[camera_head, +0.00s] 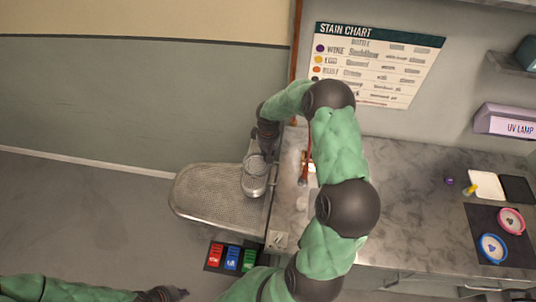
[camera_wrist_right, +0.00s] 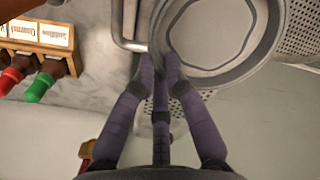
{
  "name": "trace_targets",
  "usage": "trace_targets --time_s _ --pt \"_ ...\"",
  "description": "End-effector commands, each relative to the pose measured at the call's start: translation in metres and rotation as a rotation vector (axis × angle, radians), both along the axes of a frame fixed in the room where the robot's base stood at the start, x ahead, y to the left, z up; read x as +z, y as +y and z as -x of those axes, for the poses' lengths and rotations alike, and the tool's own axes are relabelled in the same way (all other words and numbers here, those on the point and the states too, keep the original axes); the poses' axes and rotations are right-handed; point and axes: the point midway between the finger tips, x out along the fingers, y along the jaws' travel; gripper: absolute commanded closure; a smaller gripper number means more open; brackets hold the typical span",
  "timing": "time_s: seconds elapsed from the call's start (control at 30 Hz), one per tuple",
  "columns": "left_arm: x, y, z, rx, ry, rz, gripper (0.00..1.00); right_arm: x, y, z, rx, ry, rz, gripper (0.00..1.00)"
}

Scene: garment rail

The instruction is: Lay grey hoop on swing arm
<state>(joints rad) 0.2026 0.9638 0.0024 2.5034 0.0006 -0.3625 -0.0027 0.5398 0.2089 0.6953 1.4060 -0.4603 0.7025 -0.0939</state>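The grey hoop (camera_head: 256,163) shows over the perforated board in the head view, just below my right gripper (camera_head: 267,140). In the right wrist view the hoop (camera_wrist_right: 272,50) is a large grey ring at upper right. There, my right gripper's purple fingers (camera_wrist_right: 160,58) converge closely at its left rim and look shut on it. A bent grey metal tube (camera_wrist_right: 119,38), apparently part of the swing arm, runs beside the rim; whether they touch is unclear. My left gripper (camera_head: 172,294) is low in the head view, away from the hoop; its opening is unclear.
The perforated board (camera_head: 205,205) adjoins the marble counter (camera_head: 410,215). A dark tray with red, blue and green items (camera_head: 232,257) lies below the board. Pink (camera_head: 511,221) and blue (camera_head: 493,248) rings lie at right. My right arm covers part of the counter.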

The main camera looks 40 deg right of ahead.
Motion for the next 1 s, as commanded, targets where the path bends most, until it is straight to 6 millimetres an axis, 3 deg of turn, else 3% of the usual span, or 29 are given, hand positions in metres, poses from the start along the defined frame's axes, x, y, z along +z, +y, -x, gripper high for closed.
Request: trace_targets --time_s 0.03,0.07,0.53,1.0 --pt "0.0 0.0 0.0 0.0 0.0 0.0 1.0 0.0 0.0 0.0 0.0 0.001 0.0 0.71" --pt "0.0 0.0 0.0 0.0 0.0 0.0 1.0 0.0 0.0 0.0 0.0 0.001 0.0 0.65" --pt "0.004 0.0 0.0 0.0 0.0 0.0 1.0 0.009 0.0 -0.001 0.0 -0.002 0.001 0.65" --pt "0.005 0.0 0.0 0.0 0.0 0.0 1.0 0.095 -0.001 0.0 0.001 -0.002 0.001 0.65"
